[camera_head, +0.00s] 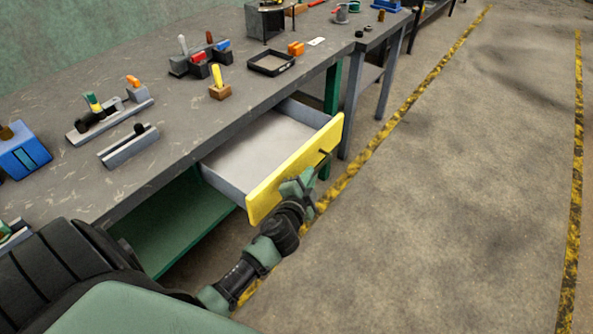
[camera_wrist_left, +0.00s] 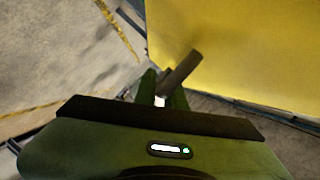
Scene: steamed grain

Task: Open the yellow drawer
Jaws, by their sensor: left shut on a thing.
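The yellow drawer (camera_head: 293,168) stands pulled out from under the grey workbench, and its pale inside is visible and empty. Its yellow front fills the upper right of the left wrist view (camera_wrist_left: 240,50). A dark bar handle (camera_head: 323,159) sticks out from the front; it also shows in the left wrist view (camera_wrist_left: 183,70). My left gripper (camera_head: 312,178) is at the outer side of the drawer front, shut on the handle. Its green fingers (camera_wrist_left: 162,92) are on either side of the handle's lower end. My right gripper is in neither view.
The workbench (camera_head: 130,90) carries several tools and blocks, a black tray (camera_head: 271,63) and a blue part (camera_head: 22,152). A green lower shelf (camera_head: 165,220) lies left of the drawer. The concrete floor (camera_head: 460,170) to the right is clear, with yellow-black lines.

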